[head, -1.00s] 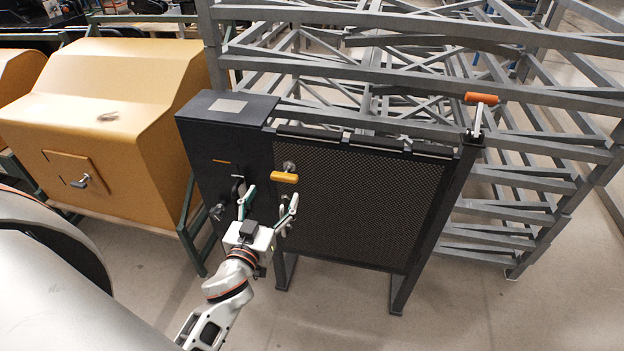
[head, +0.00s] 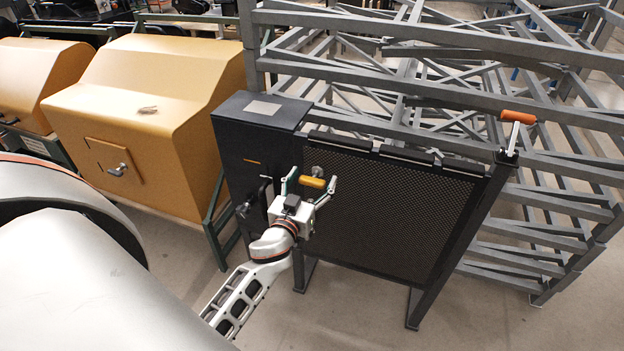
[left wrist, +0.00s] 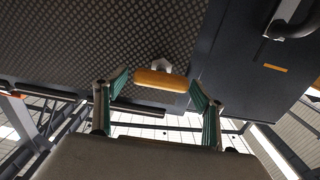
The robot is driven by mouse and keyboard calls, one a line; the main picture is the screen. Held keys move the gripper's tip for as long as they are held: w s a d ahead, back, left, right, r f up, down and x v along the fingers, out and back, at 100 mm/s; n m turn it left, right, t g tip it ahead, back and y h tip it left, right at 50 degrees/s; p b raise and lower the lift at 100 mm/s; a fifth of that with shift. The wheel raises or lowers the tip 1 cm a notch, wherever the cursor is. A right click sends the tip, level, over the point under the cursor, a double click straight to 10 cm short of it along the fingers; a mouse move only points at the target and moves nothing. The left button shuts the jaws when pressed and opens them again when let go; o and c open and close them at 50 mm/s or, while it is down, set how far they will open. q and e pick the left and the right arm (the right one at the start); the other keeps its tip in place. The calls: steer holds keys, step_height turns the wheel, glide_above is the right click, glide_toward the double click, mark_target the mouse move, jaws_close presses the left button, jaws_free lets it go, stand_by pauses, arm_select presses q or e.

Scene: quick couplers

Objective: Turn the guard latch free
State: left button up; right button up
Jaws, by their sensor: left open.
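The guard latch (head: 312,182) is a short yellow-orange handle on a grey pivot at the upper left of the dark mesh guard (head: 385,215). It lies roughly level. In the left wrist view the latch (left wrist: 160,80) sits ahead, between the fingers. My left gripper (head: 311,184) is open, with one green-padded finger on each side of the latch. In the left wrist view the left gripper (left wrist: 158,100) shows a gap between each finger and the handle. My right gripper is not in view.
A dark cabinet (head: 232,150) with a black handle (head: 265,190) adjoins the guard on the left. An orange-handled lever (head: 518,117) stands on the guard's right post. Grey racks (head: 540,150) stand behind. A yellow machine housing (head: 120,110) is at left. The floor in front is clear.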

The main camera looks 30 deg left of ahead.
arm_select(q)
steer(key=c, duration=1.1)
steer(key=m, duration=0.4)
steer(key=shift+d+m, duration=0.2)
steer(key=shift+m, duration=0.2)
steer(key=m, duration=0.4)
steer(key=shift+w+d+f, duration=0.1)
steer(key=shift+d, duration=0.05)
steer(key=m, duration=0.5)
steer(key=shift+f, duration=0.15)
steer(key=shift+d+f+m, duration=0.1)
steer(key=shift+f+m, duration=0.05)
steer(key=shift+m, duration=1.85)
